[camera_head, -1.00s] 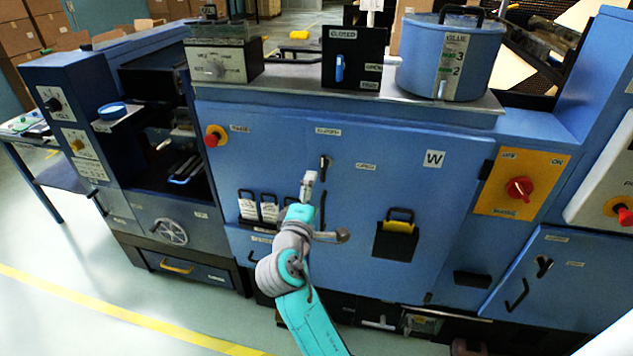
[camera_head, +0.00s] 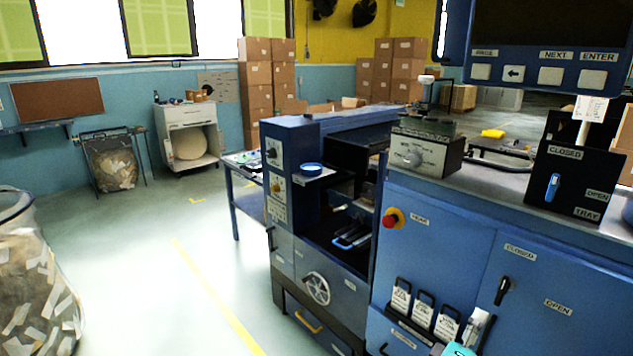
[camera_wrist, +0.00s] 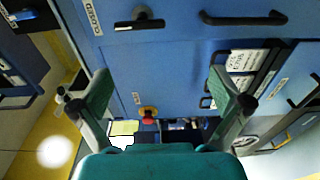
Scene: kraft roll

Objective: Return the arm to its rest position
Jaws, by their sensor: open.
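My gripper (camera_head: 480,330) shows at the bottom right of the head view, in front of the blue machine's front, beside the tagged holders. Most of my arm is below the picture. In the wrist view my gripper (camera_wrist: 165,92) has its two fingers wide apart with nothing between them. The blue machine front (camera_wrist: 165,60) lies beyond the fingers. I cannot tell the exact gap to it.
The blue machine (camera_head: 440,235) has a black door handle (camera_head: 502,290) and several tagged holders (camera_head: 422,312) close to my gripper. The floor (camera_head: 165,300) between bin and machine is clear.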

